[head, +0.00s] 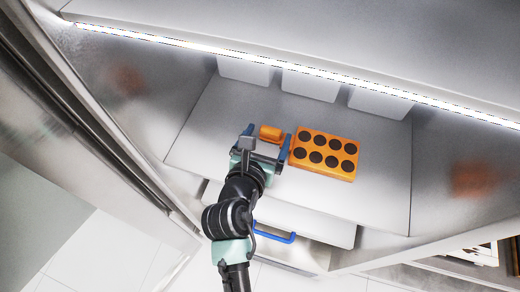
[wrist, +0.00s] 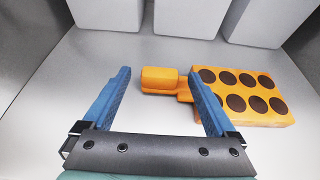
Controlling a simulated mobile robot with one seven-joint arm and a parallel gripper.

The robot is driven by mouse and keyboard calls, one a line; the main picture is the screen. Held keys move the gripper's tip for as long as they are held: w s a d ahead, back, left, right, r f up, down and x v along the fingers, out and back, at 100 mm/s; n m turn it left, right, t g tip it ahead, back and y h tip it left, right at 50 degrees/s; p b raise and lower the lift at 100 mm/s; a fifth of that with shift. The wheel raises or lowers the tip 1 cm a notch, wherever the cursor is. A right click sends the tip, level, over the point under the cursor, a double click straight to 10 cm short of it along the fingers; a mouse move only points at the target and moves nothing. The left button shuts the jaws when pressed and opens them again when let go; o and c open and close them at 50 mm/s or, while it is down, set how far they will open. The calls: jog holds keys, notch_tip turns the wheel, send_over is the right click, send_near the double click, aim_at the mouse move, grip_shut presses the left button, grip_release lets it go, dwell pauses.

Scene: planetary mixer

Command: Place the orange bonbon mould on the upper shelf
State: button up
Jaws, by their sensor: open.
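The orange bonbon mould (head: 324,155) lies flat on a light grey board (head: 220,115). It has two rows of dark round cavities and a short block handle (head: 270,132) on its left. My gripper (head: 267,136) is open, with its two blue fingers pointing towards the handle. In the wrist view the mould (wrist: 240,92) is at the right, and the handle (wrist: 160,79) shows between the fingertips of my gripper (wrist: 158,72). The right finger hides part of the neck between handle and mould. I cannot tell whether the fingers touch it. Which surface is the upper shelf is unclear.
White boxes (head: 310,83) stand in a row behind the board. A panel with a bright light strip (head: 300,68) hangs above. A drawer with a blue handle (head: 275,236) is below in front. Metal side walls (head: 455,150) flank the space; the board right of the mould is clear.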

jog(key=shift+b+v, duration=0.4)
jog(key=shift+v, duration=2.7)
jog(key=shift+s, duration=0.1)
